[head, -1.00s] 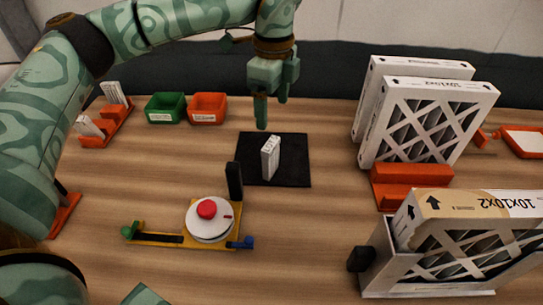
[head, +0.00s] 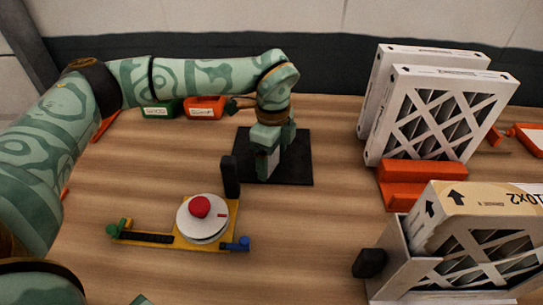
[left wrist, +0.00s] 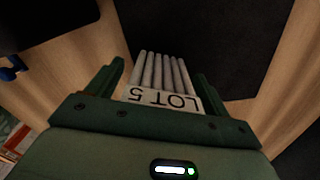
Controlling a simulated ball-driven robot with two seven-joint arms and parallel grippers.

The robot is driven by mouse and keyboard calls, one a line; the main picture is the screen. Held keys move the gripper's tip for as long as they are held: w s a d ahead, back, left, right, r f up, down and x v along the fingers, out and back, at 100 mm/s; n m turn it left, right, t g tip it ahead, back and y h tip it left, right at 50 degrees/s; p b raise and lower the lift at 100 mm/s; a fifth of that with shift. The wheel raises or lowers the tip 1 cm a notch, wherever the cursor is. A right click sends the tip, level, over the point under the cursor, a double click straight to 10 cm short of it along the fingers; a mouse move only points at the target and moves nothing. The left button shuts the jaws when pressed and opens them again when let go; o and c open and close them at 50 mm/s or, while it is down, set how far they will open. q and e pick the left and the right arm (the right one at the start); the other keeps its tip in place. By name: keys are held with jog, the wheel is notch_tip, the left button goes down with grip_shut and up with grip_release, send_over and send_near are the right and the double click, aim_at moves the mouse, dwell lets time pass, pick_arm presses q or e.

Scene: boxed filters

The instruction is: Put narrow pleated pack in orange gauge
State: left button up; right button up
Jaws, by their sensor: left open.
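The narrow pleated pack, white with grey pleats and a "LOT 5" label, shows in the left wrist view (left wrist: 165,97). It stands on a black mat (head: 297,168) in the head view, mostly hidden by my left gripper (head: 268,162). My left gripper is open, with its fingers on either side of the pack, and a gap shows beside it in the left wrist view. Orange pieces (head: 105,126) show at the far left, largely covered by my left arm; I cannot tell which is the orange gauge. My right gripper is not in view.
A yellow fixture (head: 182,242) with a white disc and red knob (head: 200,207) and a black post (head: 230,177) stands in front of the mat. Green (head: 160,109) and orange (head: 206,107) bins sit behind. Large boxed filters (head: 440,115) fill the right.

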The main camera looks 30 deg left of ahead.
pick_arm(q)
jog(key=c, duration=1.1)
